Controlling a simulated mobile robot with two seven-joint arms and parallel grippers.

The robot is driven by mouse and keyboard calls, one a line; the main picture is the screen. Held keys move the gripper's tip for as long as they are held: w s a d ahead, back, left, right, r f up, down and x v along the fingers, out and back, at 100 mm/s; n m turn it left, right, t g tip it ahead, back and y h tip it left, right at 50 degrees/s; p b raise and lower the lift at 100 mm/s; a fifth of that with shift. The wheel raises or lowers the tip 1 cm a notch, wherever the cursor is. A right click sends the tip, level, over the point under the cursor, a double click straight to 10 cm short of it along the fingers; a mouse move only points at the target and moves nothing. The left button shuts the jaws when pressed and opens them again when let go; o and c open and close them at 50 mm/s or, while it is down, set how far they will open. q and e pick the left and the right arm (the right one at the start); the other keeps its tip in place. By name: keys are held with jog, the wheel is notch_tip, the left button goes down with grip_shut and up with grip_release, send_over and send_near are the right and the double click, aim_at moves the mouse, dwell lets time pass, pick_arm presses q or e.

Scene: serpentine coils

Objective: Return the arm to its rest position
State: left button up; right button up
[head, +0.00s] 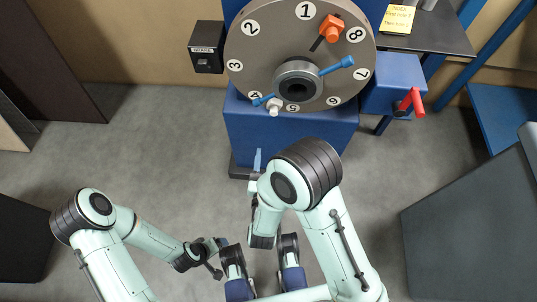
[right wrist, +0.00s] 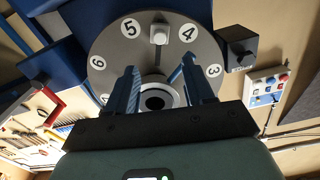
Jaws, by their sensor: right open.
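My right gripper (head: 257,162) is in front of and below the big numbered disc (head: 262,52) in the head view, apart from it. In the right wrist view its two blue fingers (right wrist: 160,72) stand wide apart with nothing between them, pointing toward the disc (right wrist: 108,82). My right arm is bent, with the elbow raised. My left gripper (head: 217,255) is low over the floor at the lower left of centre. It is small and partly dark, and its jaws cannot be made out.
The disc carries an orange clamp (head: 331,29), a blue-ended bar (head: 337,66) and a pale bolt (head: 273,106). A black box (head: 206,48) is at its left, a red handle (head: 411,102) at its right. A dark panel (head: 475,225) stands right. Grey floor (head: 150,140) is clear at left.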

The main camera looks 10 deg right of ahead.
jog(key=s+d+f+g+y, duration=0.1)
jog(key=d+f+g, duration=0.25)
jog(key=f, duration=0.55)
jog(key=s+d+f+g+y, duration=0.15)
jog(key=f+g, duration=0.25)
jog(key=f, duration=0.4)
jog(key=s+d+f+g+y, duration=0.3)
jog(key=s+f+g+y, duration=0.35)
jog(key=s+f, duration=0.65)
pick_arm(q)
jog(key=s+d+r+g+p, duration=0.1)
jog(key=s+r+p, duration=0.2)
jog(key=r+p, duration=0.6)
jog(key=s+d+r+g+h+p, duration=0.1)
jog(key=s+d+r+g+p, duration=0.1)
jog(key=r+p, duration=0.7)
jog(key=shift+s+m, duration=0.3)
jog(key=shift+s, duration=0.35)
pick_arm(e)
jog(key=s+a+r+g, duration=0.1)
jog(key=s+r, duration=0.3)
jog(key=r, duration=0.5)
jog(key=s+a+r+g, duration=0.2)
jog(key=s+r+g, duration=0.1)
jog(key=r, duration=0.7)
jog(key=shift+s+r+n, duration=0.3)
jog(key=shift+s, duration=0.05)
pick_arm(q)
jog(key=shift+r, duration=0.1)
